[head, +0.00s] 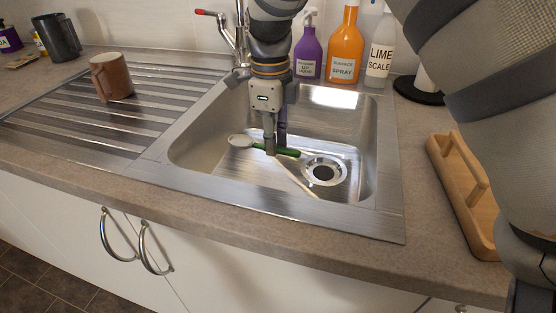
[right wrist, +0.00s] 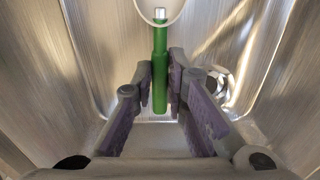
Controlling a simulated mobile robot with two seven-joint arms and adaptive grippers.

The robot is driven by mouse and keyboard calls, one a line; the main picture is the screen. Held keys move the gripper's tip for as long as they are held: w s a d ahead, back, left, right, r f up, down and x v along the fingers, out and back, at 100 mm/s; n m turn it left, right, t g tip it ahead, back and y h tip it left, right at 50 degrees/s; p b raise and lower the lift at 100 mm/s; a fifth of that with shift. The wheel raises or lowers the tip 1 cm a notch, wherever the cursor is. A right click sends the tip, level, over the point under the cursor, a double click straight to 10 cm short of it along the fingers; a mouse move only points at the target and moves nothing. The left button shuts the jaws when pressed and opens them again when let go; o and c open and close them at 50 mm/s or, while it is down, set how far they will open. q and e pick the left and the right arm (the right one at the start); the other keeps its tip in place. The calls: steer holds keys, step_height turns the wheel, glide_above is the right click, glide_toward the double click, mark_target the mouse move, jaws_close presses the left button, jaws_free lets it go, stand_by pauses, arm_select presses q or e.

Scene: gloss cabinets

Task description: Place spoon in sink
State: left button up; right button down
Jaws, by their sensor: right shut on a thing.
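The spoon (head: 288,152) has a green handle and a pale bowl end that points left. It is inside the steel sink (head: 210,148), low over the basin floor. I cannot tell whether it touches the floor. My right gripper (head: 275,150) reaches down into the basin and is shut on the green handle. In the right wrist view the green handle (right wrist: 160,60) lies between the two finger pads (right wrist: 160,82), with part of the pale bowl at the top edge. My left gripper is not in view.
The tap (head: 240,40) stands behind the basin. A purple bottle (head: 308,55), an orange spray bottle (head: 345,45) and a white bottle (head: 380,55) line the back. A brown mug (head: 112,78) stands on the drainer at left. A wooden tray (head: 460,215) lies right of the sink.

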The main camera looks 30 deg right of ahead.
mark_target(275, 187)
steer(key=shift+d+f, duration=0.15)
steer(key=shift+f, duration=0.05)
steer(key=f, duration=0.9)
steer(key=shift+s+f+b, duration=0.2)
steer(key=shift+f+b, duration=0.1)
steer(key=shift+r, duration=0.1)
steer(key=c, duration=1.6)
jaws_free()
step_height(275, 187, up, 12)
steer(key=shift+w+r+p, duration=0.1)
steer(key=shift+p, duration=0.25)
